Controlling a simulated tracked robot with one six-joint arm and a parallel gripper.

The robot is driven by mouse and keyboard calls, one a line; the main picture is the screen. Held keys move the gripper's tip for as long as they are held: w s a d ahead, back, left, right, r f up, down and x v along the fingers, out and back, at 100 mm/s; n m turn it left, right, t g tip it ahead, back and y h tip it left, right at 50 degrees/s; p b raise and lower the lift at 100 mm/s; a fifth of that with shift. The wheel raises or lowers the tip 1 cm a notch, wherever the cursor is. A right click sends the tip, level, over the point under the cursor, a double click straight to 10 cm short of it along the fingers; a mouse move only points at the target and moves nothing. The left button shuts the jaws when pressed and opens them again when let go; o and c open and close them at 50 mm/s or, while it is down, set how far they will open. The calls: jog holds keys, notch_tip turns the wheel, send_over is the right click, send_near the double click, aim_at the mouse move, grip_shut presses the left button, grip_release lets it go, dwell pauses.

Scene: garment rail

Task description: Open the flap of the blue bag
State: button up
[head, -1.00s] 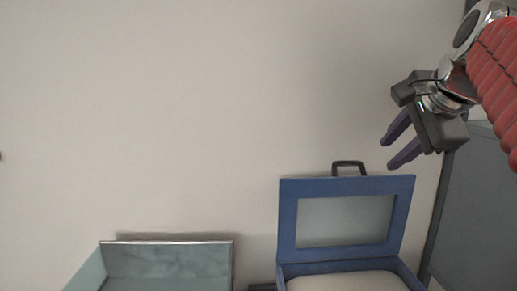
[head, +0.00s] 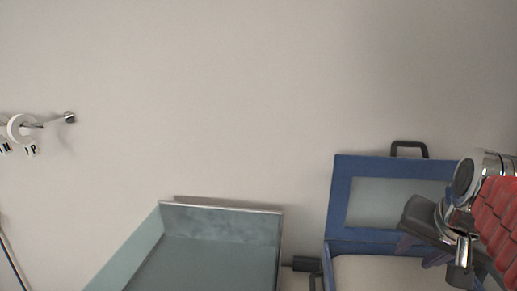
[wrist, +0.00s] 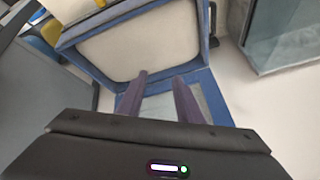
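The blue bag has a cream inside (head: 375,275), seen low in the head view. Its blue-framed flap (head: 340,200) with a grey panel stands up at the back, a dark handle (head: 409,146) on its top edge. My gripper (head: 420,250) is in front of the flap's lower right part and hides some of it. In the wrist view the bag's cream inside (wrist: 140,42) fills the upper middle, and the flap (wrist: 213,103) lies behind the two purple fingers. The fingers are apart with nothing between them. I cannot tell whether they touch the flap.
An open grey-green box (head: 220,220) stands left of the bag, with a narrow gap between. A wall hook with a white ring (head: 22,127) is at the far left. A glassy grey-green box (wrist: 285,35) shows in the wrist view. The wall above is clear.

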jog(key=s+a+f+n, duration=0.3)
jog(key=s+a+f, duration=0.1)
jog(key=a+f, duration=0.2)
jog(key=s+a+f+n+y, duration=0.1)
jog(key=s+a+f+n, duration=0.3)
jog(key=a+f, duration=0.2)
jog(key=a, duration=0.2)
jog(key=shift+s+a+n+g+y, duration=0.15)
jog(key=shift+a+n+g+y, duration=0.15)
jog(key=shift+a, duration=0.05)
jog(key=shift+c, duration=0.6)
